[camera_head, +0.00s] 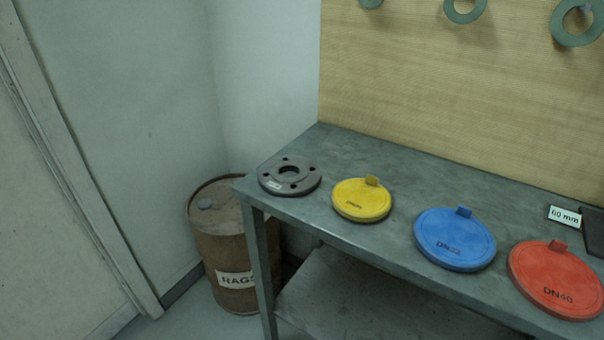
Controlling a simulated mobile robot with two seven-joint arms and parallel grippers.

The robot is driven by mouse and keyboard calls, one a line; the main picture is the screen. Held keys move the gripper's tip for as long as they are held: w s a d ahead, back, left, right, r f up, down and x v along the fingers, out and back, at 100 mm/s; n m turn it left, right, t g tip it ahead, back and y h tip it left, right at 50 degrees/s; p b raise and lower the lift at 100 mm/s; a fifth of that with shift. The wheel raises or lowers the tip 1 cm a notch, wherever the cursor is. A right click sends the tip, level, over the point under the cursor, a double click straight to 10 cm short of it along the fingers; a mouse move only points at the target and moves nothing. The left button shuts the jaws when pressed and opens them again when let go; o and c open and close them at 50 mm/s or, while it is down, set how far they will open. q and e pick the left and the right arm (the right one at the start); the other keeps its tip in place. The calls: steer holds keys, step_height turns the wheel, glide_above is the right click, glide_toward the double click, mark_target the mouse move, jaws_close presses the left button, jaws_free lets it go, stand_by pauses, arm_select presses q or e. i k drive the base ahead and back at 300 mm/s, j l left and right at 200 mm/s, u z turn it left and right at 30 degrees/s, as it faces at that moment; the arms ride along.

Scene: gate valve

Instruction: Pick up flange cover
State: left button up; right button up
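Three round flange covers lie flat on a grey metal workbench (390,155), each with a small upright tab at its back edge. The yellow cover (361,201) is the smallest, and its printed label is too small to read surely. The blue cover (455,240) reads "DN32" or similar. The red cover (556,281), at the right, reads "DN40". A dark grey metal flange (289,171) with a centre hole and bolt holes lies at the bench's left end. Neither of my grippers is in view.
A rusty drum (228,246) labelled "RAGS" stands on the floor left of the bench. A "60 mm" sign (564,216) and a dark object (594,230) are at the right. Grey rings (577,24) hang on the wooden board (400,70). A lower shelf (345,295) shows beneath.

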mark_target(551, 277)
steer(key=z, duration=1.65)
